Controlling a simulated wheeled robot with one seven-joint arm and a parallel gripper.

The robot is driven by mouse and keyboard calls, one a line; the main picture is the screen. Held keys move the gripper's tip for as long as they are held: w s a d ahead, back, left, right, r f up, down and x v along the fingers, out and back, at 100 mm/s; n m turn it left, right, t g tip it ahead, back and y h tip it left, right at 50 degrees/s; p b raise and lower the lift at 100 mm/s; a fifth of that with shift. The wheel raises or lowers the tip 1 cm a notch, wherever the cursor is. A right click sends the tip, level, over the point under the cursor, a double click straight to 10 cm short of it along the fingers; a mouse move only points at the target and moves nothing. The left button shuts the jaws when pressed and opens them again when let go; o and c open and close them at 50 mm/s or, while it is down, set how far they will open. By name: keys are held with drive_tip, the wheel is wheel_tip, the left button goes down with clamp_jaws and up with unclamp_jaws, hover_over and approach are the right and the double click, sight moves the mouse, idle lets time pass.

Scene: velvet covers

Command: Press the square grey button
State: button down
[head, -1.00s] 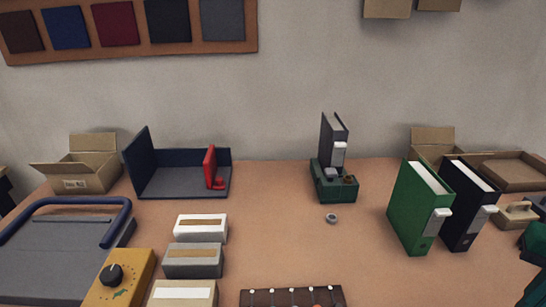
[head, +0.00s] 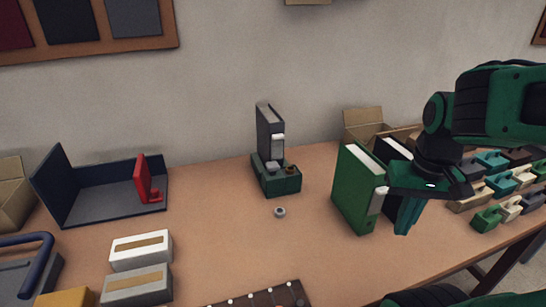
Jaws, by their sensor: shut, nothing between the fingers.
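A small dark green stand (head: 277,184) holds an upright dark grey binder (head: 268,132) near the back middle of the table. On the stand's top, in front of the binder, is a square grey button (head: 272,167). A round brownish knob (head: 291,170) sits just to its right. My gripper (head: 403,228) is at the right, pointing down, in front of the black binder and beside the green binder. Its teal fingers are together and hold nothing. It is well to the right of the button and apart from it.
A small grey ring (head: 280,212) lies in front of the stand. A green binder (head: 357,190) and a black binder (head: 392,152) stand between the stand and my arm. Boxes (head: 141,248) and a navy open case (head: 105,202) are left. Small coloured blocks (head: 490,160) fill the right.

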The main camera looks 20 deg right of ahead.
drive_tip(key=w+a+n+t, duration=0.2)
drive_tip(key=w+a+n, duration=0.15)
drive_tip(key=w, duration=0.45)
wheel_tip(320, 180, up, 11)
drive_tip(key=n, duration=0.2)
hover_over(271, 164)
drive_tip(key=s, duration=0.4)
drive_tip(key=shift+r+t, duration=0.2)
drive_tip(key=shift+t, duration=0.1)
drive_tip(key=shift+f, duration=0.15)
drive_tip(key=x, duration=1.2)
drive_tip(key=shift+s+f, duration=0.3)
drive_tip(key=shift+f, duration=0.65)
